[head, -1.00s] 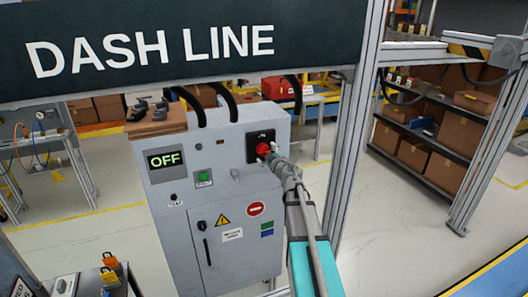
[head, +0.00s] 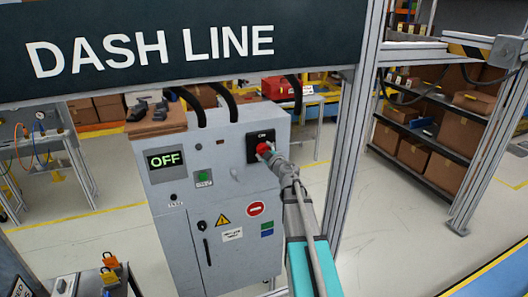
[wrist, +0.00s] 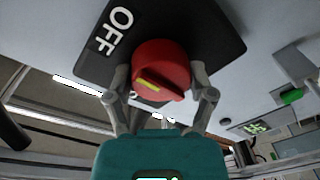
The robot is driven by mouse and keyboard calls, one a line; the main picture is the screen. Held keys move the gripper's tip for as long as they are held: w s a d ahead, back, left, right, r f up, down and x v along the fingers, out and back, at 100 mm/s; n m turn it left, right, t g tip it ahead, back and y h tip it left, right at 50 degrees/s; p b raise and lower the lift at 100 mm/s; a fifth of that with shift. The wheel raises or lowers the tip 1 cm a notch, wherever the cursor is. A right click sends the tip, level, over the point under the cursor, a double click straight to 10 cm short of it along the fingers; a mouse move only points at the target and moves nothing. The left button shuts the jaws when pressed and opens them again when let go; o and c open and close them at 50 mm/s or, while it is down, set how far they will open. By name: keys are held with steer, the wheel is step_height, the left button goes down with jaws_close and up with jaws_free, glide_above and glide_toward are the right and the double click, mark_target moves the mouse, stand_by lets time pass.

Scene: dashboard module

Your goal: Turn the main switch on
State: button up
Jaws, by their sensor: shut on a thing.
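The main switch is a red rotary knob (head: 263,148) on a black plate (head: 253,142) at the upper right of the grey cabinet's front. In the wrist view the knob (wrist: 165,65) fills the middle and carries a short yellow mark. White OFF lettering (wrist: 114,31) is on the plate at the upper left; another white label below the knob is mostly hidden. My gripper (wrist: 162,95) is shut on the knob, one finger on each side. In the head view my gripper (head: 268,155) reaches it from the lower right. The cabinet's display (head: 166,161) reads OFF in green.
The grey cabinet (head: 182,225) also bears a green button (head: 203,177) and a door handle. A metal post (head: 352,140) stands just right of my arm. The DASH LINE sign (head: 170,40) hangs above.

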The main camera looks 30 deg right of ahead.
steer(key=shift+n, duration=0.3)
steer(key=n+p, duration=0.1)
steer(key=n, duration=0.7)
steer(key=shift+n+g+h, duration=0.3)
steer(key=shift+g+h, duration=0.1)
steer(key=n, duration=0.4)
steer(key=shift+a+p, duration=0.1)
steer(key=shift+p, duration=0.2)
steer(key=shift+n+h, duration=0.4)
steer(key=shift+n, duration=1.4)
steer(key=o, duration=1.1)
